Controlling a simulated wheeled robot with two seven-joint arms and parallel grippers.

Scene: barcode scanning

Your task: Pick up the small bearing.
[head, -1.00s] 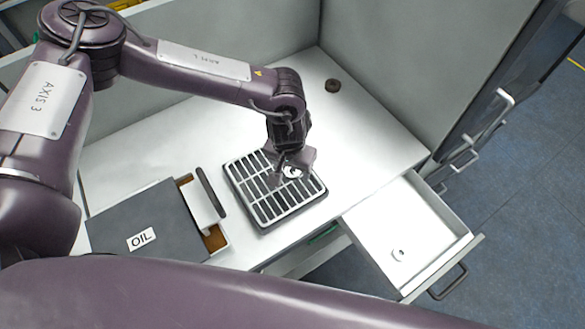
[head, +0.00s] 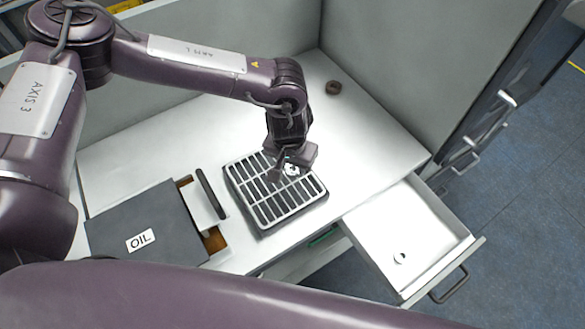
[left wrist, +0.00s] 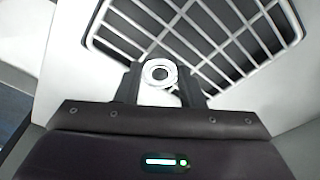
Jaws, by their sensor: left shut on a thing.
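The small bearing (left wrist: 160,72) is a pale metal ring with a dark hole. In the left wrist view it sits between the two dark fingers of my left gripper (left wrist: 161,82). In the head view the left gripper (head: 290,166) is over the right part of a slatted grey tray (head: 262,221), with the bearing (head: 291,170) showing as a light ring at its fingers. The gripper is shut on the bearing. I cannot tell whether the bearing is clear of the tray. My right gripper is out of view.
A dark box marked OIL (head: 120,222) is left of the tray. A brown ring (head: 333,87) lies at the back of the white table (head: 365,140). An open drawer (head: 440,240) at the right holds a small ring (head: 399,258). The table right of the tray is clear.

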